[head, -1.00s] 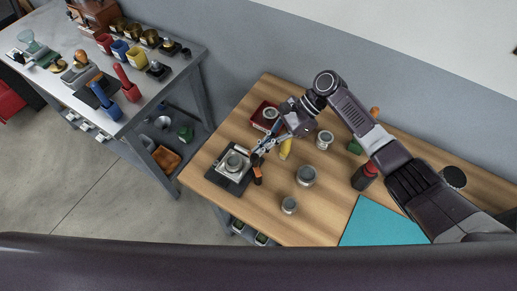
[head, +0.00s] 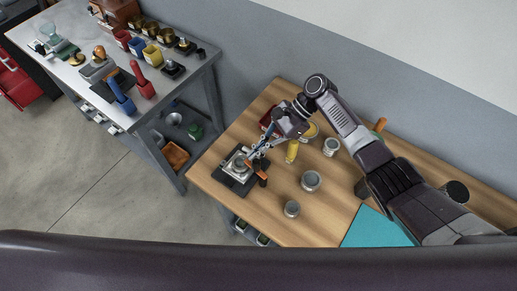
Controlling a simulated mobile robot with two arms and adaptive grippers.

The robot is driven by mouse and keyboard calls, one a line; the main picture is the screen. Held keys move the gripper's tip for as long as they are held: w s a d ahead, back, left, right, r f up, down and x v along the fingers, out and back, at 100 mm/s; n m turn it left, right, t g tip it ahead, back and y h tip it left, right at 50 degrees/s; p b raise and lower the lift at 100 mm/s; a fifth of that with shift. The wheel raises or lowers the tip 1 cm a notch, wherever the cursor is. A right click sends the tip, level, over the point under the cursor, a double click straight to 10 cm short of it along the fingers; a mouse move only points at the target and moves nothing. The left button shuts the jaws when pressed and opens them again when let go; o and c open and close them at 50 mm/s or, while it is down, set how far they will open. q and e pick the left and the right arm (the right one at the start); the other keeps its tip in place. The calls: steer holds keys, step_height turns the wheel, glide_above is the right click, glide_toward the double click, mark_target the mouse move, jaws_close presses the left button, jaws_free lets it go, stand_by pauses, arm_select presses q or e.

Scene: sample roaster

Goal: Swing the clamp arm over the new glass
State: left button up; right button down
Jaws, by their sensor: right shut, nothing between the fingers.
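The clamp fixture (head: 228,178) is a dark square base near the left end of the wooden table. A round, pale glass-like piece (head: 240,167) sits on it, partly covered by my gripper. The orange clamp arm (head: 261,167) is beside the glass, joined to a dark post (head: 263,180) at the right of the base. My right gripper (head: 248,157) is shut, with its tips low at the glass and the orange arm. I cannot tell whether it touches the arm, or whether the arm lies over the glass. My left gripper is out of view.
A yellow object (head: 291,152) and several grey jars, one (head: 311,181) in mid-table, stand to the right. A red tray (head: 266,118) is partly hidden behind my gripper. A teal mat (head: 372,230) lies at the front. A separate metal table (head: 75,75) stands at left.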

steer(key=shift+s+a, duration=0.1)
steer(key=shift+a, duration=0.1)
stand_by(0.6)
steer(key=v, duration=1.2)
steer(key=shift+f, duration=0.1)
